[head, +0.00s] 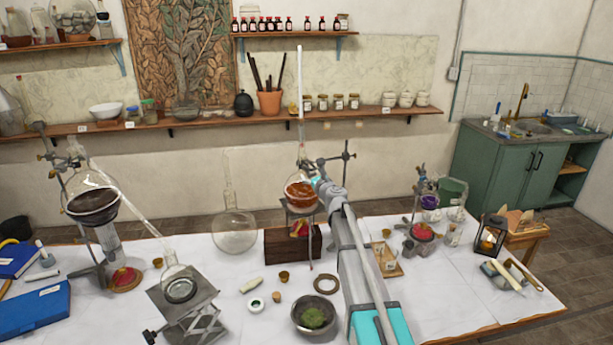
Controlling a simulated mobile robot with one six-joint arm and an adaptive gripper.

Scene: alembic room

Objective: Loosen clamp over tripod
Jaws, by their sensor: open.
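A round flask (301,194) with amber-brown liquid and a tall neck sits at the top of a tripod (311,240) in the middle of the table. A dark clamp (327,161) reaches from an upright stand rod (345,163) toward the flask's neck. My arm comes up from the front, and my gripper (316,182) is at the right side of the flask, just below the clamp. It is open; the fingers are small here, and I cannot tell whether they touch the clamp. My arm hides the lower stand.
An empty flask (234,230) is to the left. Glassware on another stand (422,205) is at the right.

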